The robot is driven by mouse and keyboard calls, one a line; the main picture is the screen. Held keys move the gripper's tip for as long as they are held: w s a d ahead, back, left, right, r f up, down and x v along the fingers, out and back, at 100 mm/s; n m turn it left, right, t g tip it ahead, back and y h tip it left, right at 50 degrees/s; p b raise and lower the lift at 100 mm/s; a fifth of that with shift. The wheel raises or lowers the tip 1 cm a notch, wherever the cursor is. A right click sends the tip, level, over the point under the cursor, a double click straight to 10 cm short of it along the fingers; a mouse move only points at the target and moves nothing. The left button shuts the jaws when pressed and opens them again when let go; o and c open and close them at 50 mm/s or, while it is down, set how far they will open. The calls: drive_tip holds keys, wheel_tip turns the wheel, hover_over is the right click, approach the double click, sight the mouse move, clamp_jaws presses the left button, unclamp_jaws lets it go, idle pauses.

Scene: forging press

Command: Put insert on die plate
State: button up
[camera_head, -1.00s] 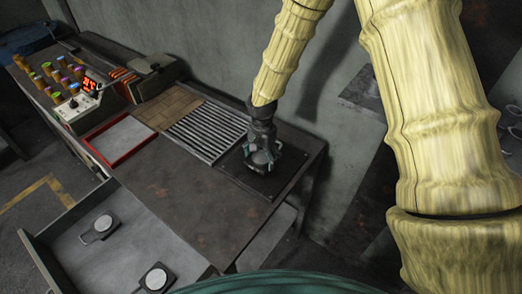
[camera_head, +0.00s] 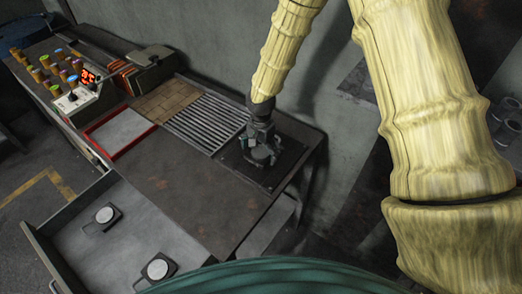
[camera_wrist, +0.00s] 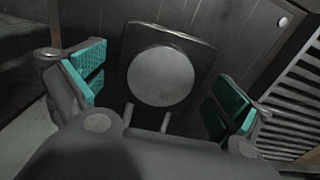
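The insert is a dark rounded plate with a pale grey disc and two thin rods (camera_wrist: 162,75). In the wrist view it lies between the teal finger pads of my gripper (camera_wrist: 160,92), with a visible gap on each side. My gripper is open. In the head view my gripper (camera_head: 262,157) is low over the black die plate (camera_head: 283,172) at the right end of the bench, and it hides the insert there. The insert appears to lie flat on the dark plate; exact contact is not clear.
An open drawer (camera_head: 78,222) holds two similar disc-topped pieces (camera_head: 103,216) (camera_head: 158,268). Left of the die plate are a slatted grate (camera_head: 205,122), brown bricks (camera_head: 167,100) and a red-framed tray (camera_head: 118,132). A wall stands close behind. The bench front is clear.

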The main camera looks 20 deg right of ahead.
sight(261, 151)
wheel_tip(261, 151, up, 12)
drive_tip(key=b, duration=0.4)
idle(0.7)
